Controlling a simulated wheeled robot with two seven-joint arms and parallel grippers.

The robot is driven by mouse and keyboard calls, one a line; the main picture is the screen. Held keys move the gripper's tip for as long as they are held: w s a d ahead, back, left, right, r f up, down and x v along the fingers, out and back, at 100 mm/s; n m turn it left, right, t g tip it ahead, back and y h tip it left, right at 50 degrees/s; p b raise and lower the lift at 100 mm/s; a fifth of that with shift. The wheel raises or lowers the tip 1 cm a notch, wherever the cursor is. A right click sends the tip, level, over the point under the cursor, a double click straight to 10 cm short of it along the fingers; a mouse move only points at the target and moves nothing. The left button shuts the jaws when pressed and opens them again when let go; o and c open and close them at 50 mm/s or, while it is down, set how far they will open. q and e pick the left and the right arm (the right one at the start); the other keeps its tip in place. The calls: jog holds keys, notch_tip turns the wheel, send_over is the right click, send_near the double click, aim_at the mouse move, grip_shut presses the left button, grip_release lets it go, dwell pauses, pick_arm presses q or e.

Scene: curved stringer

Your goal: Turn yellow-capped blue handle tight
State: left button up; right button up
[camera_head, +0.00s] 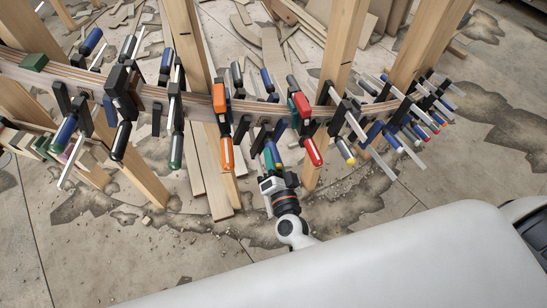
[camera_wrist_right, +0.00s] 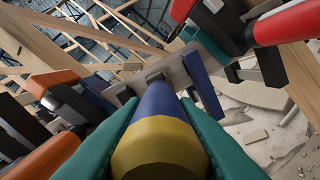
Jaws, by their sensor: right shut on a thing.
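The blue handle with the yellow cap (camera_wrist_right: 158,140) fills the lower middle of the right wrist view, its cap towards the camera. My right gripper (camera_head: 272,160) is shut on it, with one teal finger on each side. In the head view the gripper reaches up from below to the curved wooden stringer (camera_head: 205,103), where the fingers and clamps largely hide the held handle. The far end of the handle runs to a clamp on the stringer. My left gripper is not in view.
An orange clamp (camera_head: 221,110) is close on the left of my right gripper, and a red clamp (camera_head: 306,128) is close on the right. Several more clamps crowd the stringer. Wooden posts (camera_head: 335,70) stand behind it. Wood scraps and cracked patches cover the floor.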

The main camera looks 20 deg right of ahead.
jog(key=m+b, duration=0.1)
jog(key=m, duration=0.5)
jog(key=shift+m, duration=0.3)
jog(key=m+b, duration=0.2)
jog(key=m, duration=0.4)
jog(key=m+b, duration=0.2)
jog(key=m, duration=0.3)
jog(key=shift+r+m, duration=0.1)
jog(key=shift+m, duration=0.3)
jog(key=shift+r+m+b, duration=0.1)
jog(key=shift+m+b, duration=0.75)
jog(key=shift+m, duration=1.35)
jog(key=o, duration=1)
